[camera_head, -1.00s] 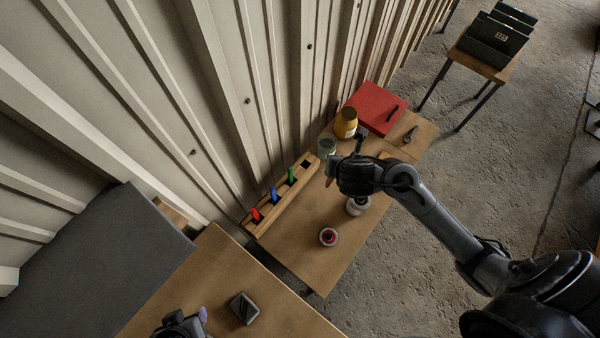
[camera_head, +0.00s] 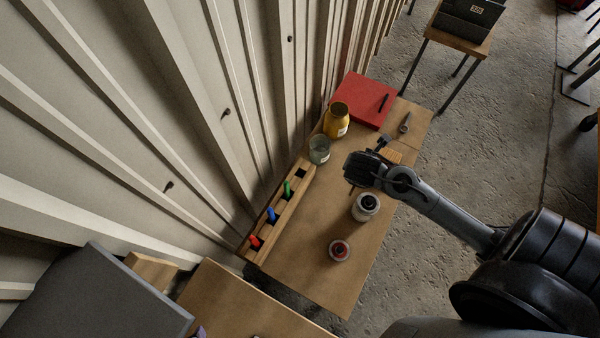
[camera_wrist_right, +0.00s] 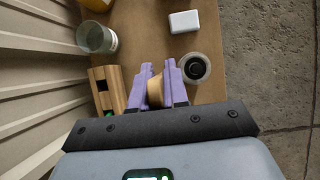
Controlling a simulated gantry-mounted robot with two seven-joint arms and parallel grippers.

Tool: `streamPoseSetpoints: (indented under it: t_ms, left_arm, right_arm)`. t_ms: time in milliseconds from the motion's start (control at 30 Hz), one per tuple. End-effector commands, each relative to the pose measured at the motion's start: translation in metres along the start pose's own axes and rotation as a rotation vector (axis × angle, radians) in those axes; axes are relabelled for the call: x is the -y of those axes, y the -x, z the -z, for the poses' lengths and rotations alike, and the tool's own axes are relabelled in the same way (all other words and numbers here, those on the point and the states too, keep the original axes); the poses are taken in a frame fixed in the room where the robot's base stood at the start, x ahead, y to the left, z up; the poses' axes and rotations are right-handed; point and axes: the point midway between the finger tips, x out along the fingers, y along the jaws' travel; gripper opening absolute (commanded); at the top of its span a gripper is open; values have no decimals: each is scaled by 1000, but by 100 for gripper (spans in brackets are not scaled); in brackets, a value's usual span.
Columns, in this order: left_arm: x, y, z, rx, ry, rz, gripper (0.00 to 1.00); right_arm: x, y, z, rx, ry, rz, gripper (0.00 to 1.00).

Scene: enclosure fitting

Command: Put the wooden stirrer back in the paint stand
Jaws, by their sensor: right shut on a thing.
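My right gripper (camera_head: 353,180) is above the table, to the right of the paint stand. In the right wrist view its purple fingers (camera_wrist_right: 161,88) are shut on the tan wooden stirrer (camera_wrist_right: 154,91). The head view does not show the stirrer clearly. The paint stand (camera_head: 272,236) is a long wooden block along the wall with red, blue and green pieces in it and a dark empty opening at its far end. Its end with dark openings shows in the right wrist view (camera_wrist_right: 116,91), left of the fingers. Only a purple sliver of my left gripper (camera_head: 200,332) shows at the bottom edge.
A grey-green cup (camera_head: 319,150) and a yellow jar (camera_head: 336,120) stand beyond the stand. A pale jar (camera_head: 365,207) and a red-topped jar (camera_head: 339,250) stand to its right. A red case (camera_head: 361,100) lies farther back. The ribbed wall borders the stand's left.

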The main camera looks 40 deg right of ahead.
Motion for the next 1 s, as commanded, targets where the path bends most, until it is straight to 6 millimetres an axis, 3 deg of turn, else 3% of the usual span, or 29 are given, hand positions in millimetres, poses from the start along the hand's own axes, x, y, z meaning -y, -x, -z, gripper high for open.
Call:
streamPoseSetpoints:
  t_ms: [267,1000]
  left_arm:
    - [-1,-1,0,0,5,-4,49]
    - [-1,-1,1,-2,5,-4,49]
  right_arm:
    - [-27,0,-1,0,-1,-5,0]
    - [-200,1,-1,1,-1,-2,0]
